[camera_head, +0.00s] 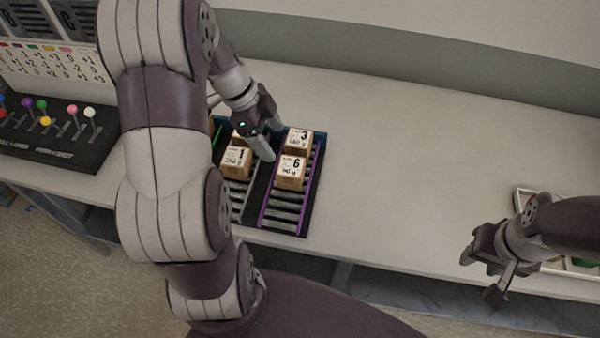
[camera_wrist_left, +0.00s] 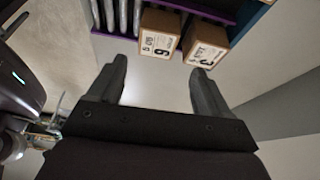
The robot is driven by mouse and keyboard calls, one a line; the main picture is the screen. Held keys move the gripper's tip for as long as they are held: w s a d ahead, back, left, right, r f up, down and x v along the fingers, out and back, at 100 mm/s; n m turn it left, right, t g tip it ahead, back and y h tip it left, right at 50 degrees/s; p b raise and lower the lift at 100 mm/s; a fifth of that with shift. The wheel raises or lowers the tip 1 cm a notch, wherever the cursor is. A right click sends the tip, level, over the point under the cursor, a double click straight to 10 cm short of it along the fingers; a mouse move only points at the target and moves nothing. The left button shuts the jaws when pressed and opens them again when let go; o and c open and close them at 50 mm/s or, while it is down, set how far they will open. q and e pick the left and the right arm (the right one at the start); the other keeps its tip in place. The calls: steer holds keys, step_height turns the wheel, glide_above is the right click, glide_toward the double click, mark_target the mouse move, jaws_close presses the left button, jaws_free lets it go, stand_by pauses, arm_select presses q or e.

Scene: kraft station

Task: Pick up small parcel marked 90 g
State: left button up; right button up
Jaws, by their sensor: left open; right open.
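Small brown cardboard parcels with white labels sit in a dark rack (camera_head: 310,218) with rollers. The parcel with a large 6 (camera_head: 291,172) and the parcel with a large 3 (camera_head: 298,140) are in the right lane. The parcel with a large 1 (camera_head: 236,162) is in the left lane, with another mostly hidden behind it. The weight print is too small to read surely. My left gripper (camera_head: 270,140) is open and empty over the rack. In the left wrist view parcels 6 (camera_wrist_left: 160,33) and 3 (camera_wrist_left: 206,45) lie beyond its fingers, apart from them. My right gripper (camera_head: 487,277) is open and empty at the right.
A black panel with coloured knobs (camera_head: 60,125) and a printed chart (camera_head: 50,65) stand at the left. A shallow white-rimmed tray (camera_head: 522,198) is at the right, partly behind my right arm. The table (camera_head: 410,160) between rack and tray is clear.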

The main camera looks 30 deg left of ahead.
mark_target(291, 166)
arm_select(q)
steer(key=p+x, duration=0.1)
steer(key=x, duration=0.6)
steer(key=shift+d+f, duration=0.1)
steer(key=shift+d, duration=0.2)
steer(key=p+x, duration=0.1)
steer(key=x, duration=0.4)
steer(key=shift+s, duration=0.15)
steer(key=shift+d+f, duration=0.1)
steer(key=c, duration=0.8)
